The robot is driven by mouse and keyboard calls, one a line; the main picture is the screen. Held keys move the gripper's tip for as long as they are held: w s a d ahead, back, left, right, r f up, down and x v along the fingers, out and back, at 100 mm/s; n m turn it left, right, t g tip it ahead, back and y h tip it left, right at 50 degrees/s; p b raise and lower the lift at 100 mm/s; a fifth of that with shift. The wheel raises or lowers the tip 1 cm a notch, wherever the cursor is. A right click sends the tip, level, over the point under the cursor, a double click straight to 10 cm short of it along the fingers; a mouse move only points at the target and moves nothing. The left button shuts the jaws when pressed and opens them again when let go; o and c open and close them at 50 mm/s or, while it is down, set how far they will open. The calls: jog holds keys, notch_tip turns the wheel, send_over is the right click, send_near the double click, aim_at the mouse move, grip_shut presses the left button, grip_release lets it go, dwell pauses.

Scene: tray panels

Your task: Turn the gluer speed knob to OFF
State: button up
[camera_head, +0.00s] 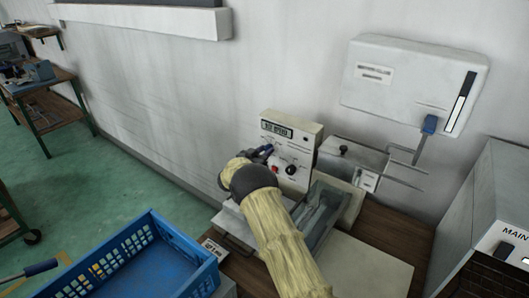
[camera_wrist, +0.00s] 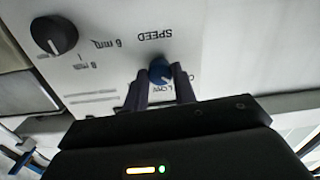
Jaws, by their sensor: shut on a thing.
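The gluer (camera_head: 304,132) stands against the wall, with an upright cream panel and a small display. My gripper (camera_wrist: 162,78) is shut on this knob, one dark finger on each side. The word LOW shows near the right finger; lettering beside it is partly hidden. A pale mark shows on the knob, but its exact setting is unclear. In the head view my gripper (camera_head: 265,151) is at the panel's left part and hides the knob.
A black knob (camera_wrist: 54,35) is on the same panel, left of the speed knob in the wrist view. A red button (camera_head: 275,170) is close to my gripper. A blue crate (camera_head: 205,279) stands at the front left. A white wall box (camera_head: 414,78) hangs above right.

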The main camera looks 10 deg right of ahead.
jog(key=o, duration=1)
jog(key=shift+w+r, duration=0.1)
jog(key=shift+s+a, duration=0.5)
jog(key=b+v, duration=0.3)
jog(key=v, duration=1.3)
jog(key=shift+b, duration=0.35)
